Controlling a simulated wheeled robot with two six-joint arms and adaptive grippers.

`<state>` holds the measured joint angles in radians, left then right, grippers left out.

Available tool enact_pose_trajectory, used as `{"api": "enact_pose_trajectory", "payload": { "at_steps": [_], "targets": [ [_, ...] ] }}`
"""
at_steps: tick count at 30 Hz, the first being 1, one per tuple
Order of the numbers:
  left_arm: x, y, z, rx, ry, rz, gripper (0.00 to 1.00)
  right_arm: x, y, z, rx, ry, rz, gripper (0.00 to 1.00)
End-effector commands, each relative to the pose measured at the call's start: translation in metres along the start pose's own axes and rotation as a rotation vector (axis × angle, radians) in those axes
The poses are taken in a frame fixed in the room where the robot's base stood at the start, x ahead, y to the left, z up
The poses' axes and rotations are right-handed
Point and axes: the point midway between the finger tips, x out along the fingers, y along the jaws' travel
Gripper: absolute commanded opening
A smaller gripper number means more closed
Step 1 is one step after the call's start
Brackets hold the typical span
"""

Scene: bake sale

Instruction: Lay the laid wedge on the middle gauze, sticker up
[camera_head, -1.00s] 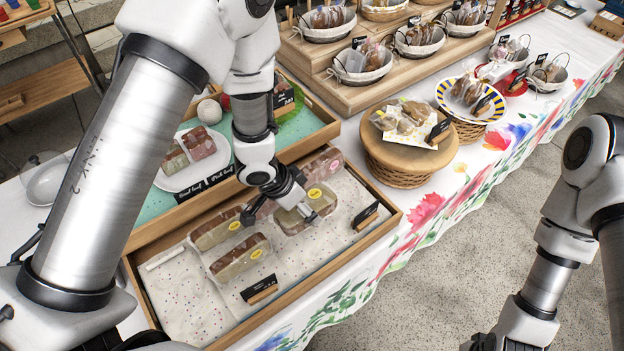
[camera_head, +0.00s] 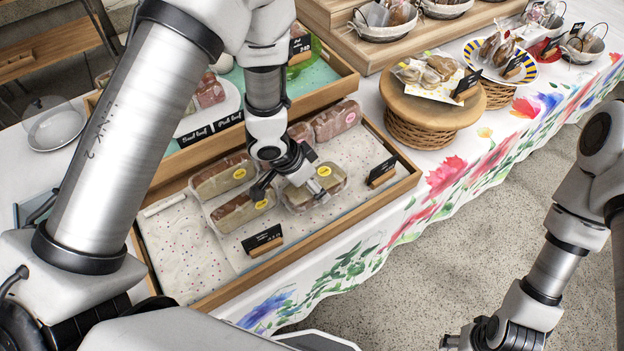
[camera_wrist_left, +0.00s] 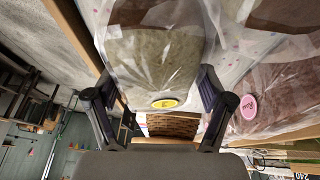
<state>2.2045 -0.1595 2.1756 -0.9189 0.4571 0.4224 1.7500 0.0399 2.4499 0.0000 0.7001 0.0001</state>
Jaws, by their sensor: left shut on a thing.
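My left gripper (camera_head: 284,188) is shut on a clear-wrapped wedge (camera_head: 316,192) with a pale cut side and a yellow round sticker, which faces up in the head view. The wedge also shows between the fingers in the left wrist view (camera_wrist_left: 160,50). It is over the right part of the tray's white speckled gauze (camera_head: 190,262); I cannot tell whether it touches. Seams between gauze sheets are hard to make out. Two yellow-stickered wrapped pieces (camera_head: 243,211) lie left of it. My right gripper (camera_head: 482,335) is low at the right, its fingers unclear.
A wrapped loaf with a pink sticker (camera_head: 335,121) lies behind the held wedge. Small black signs stand at the tray's front (camera_head: 262,240) and right (camera_head: 382,172). The wooden tray rim (camera_head: 405,182) surrounds them. The tray's left part is mostly bare.

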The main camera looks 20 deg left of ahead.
Motion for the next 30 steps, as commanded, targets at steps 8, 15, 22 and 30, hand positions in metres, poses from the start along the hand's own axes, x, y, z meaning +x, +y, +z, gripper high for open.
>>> {"api": "enact_pose_trajectory", "payload": {
  "at_steps": [8, 15, 22, 30],
  "targets": [
    [0.0038, -0.0003, 0.0017, 0.000, 0.000, 0.000, 0.68, 0.0023, 0.0000, 0.0000, 0.000, 0.000, 0.000, 0.56],
    [0.0049, -0.0004, 0.0021, 0.001, 0.000, 0.000, 0.68, 0.0030, 0.0000, 0.0000, 0.000, 0.000, 0.000, 0.56],
    [0.0082, -0.0007, 0.0036, 0.001, 0.000, 0.000, 0.68, 0.0049, 0.0000, 0.0000, 0.000, 0.000, 0.000, 0.56],
    [0.0119, -0.0011, 0.0051, 0.000, 0.000, 0.000, 0.68, 0.0070, 0.0001, 0.0000, 0.000, 0.000, 0.000, 0.56]
  ]
}}
